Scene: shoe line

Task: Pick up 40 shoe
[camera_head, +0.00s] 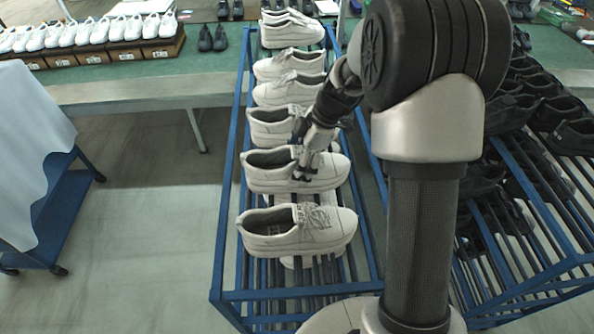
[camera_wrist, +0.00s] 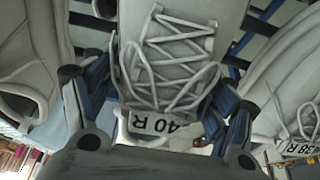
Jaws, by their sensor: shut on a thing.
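The white lace-up shoe with the tag "40 R" (camera_wrist: 170,60) fills the middle of the wrist view. My gripper (camera_wrist: 158,95) has a finger on each side of it, near the laces and tongue, and is shut on it. In the head view this white shoe (camera_head: 262,180) is second from the front in the row on the blue rack (camera_head: 232,200). My gripper (camera_head: 306,172) reaches down over its laced part and hides some of it. I cannot tell any gap between the shoe and the rack.
A white shoe (camera_head: 285,238) stands in front, and several more (camera_head: 285,95) stand behind in the row. A shoe tagged "38 R" (camera_wrist: 292,105) is close on the right in the wrist view. Black shoes (camera_head: 565,135) fill the right rack. Open floor (camera_head: 150,220) lies left.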

